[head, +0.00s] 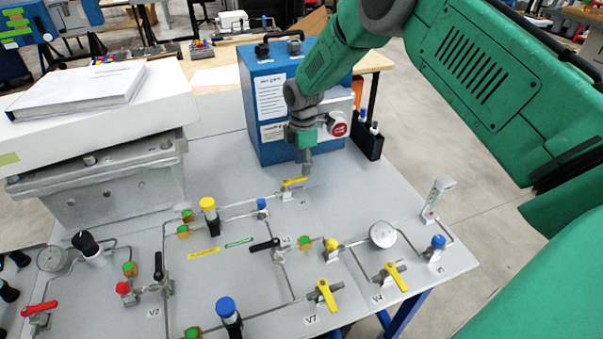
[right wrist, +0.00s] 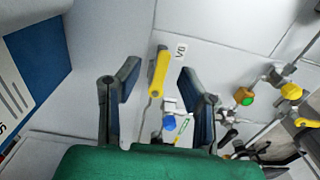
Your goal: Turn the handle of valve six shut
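The yellow handle of valve six (head: 293,182) is on the panel just in front of the blue box. In the right wrist view, the yellow handle (right wrist: 157,72) lies beside a label reading V6 (right wrist: 181,50). My right gripper (head: 306,170) points down just above this handle. In the right wrist view, my right gripper (right wrist: 158,78) is open, with one dark finger on each side of the handle and a gap on both sides. I cannot tell how far above the panel the fingertips are. My left gripper is not in view.
The blue box (head: 263,110) stands right behind the valve. Other valves sit nearer on the panel: a black handle (head: 264,245), yellow V7 (head: 327,296) and yellow V4 (head: 396,277). A gauge (head: 383,234) stands to the right. The panel right of valve six is clear.

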